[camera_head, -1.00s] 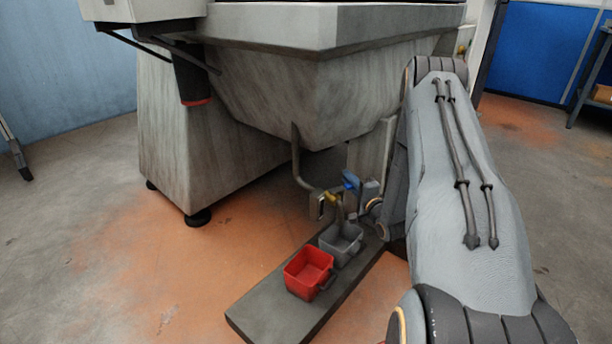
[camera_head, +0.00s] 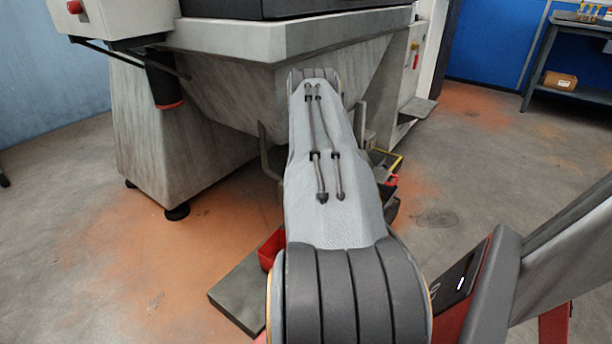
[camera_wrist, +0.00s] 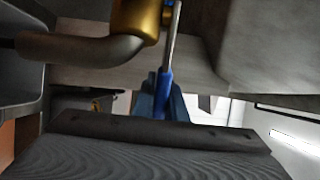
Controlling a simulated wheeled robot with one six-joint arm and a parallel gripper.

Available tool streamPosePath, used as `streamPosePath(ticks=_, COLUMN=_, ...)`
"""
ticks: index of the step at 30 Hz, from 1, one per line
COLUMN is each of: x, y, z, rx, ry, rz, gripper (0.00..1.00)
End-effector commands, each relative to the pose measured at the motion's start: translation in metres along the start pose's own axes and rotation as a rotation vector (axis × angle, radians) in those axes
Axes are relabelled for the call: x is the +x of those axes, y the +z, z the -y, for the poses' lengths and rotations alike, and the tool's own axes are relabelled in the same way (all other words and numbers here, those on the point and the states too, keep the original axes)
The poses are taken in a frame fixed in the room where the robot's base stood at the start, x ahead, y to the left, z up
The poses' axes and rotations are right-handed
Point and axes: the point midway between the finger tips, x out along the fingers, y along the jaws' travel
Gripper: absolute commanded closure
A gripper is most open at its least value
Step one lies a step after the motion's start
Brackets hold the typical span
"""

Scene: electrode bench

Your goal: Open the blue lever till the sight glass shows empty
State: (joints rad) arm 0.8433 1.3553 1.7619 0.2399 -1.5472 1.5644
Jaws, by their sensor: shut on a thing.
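In the wrist view, the blue lever (camera_wrist: 165,95) runs down from a brass valve (camera_wrist: 138,18) at the top, its upper part bare metal. My gripper (camera_wrist: 163,108) is shut on the lever's blue end, with a finger on either side of it. A dark pipe (camera_wrist: 75,48) joins the valve from the left. In the head view my arm hides the gripper, lever and valve. I cannot make out the sight glass in either view.
A red bin (camera_head: 270,248) shows partly behind my arm on a dark slab (camera_head: 236,296). The sloped tank (camera_head: 215,85) stands above. A yellow-rimmed thing (camera_head: 396,163) lies right of my arm. Floor at right is open.

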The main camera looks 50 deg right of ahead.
Motion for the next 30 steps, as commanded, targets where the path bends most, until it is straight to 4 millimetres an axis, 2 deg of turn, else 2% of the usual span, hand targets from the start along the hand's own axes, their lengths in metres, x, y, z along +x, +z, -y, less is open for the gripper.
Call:
streamPosePath(ticks=4, x=0.0019, y=-0.0083, z=0.0001, rx=0.000, ry=0.000, rz=-0.025, gripper=1.00)
streamPosePath(ticks=14, x=0.0022, y=-0.0091, z=0.0002, rx=0.001, ry=0.000, rz=-0.028, gripper=1.00)
streamPosePath(ticks=15, x=0.0022, y=-0.0090, z=0.0002, rx=0.001, ry=0.000, rz=-0.028, gripper=0.87)
streamPosePath(ticks=18, x=0.0019, y=-0.0084, z=0.0002, rx=0.001, ry=0.000, rz=-0.027, gripper=0.70)
streamPosePath(ticks=26, x=0.0008, y=-0.0056, z=0.0002, rx=0.001, ry=0.000, rz=-0.023, gripper=0.70)
streamPosePath(ticks=30, x=-0.0065, y=-0.0052, z=0.0002, rx=0.001, ry=0.002, rz=-0.022, gripper=0.70)
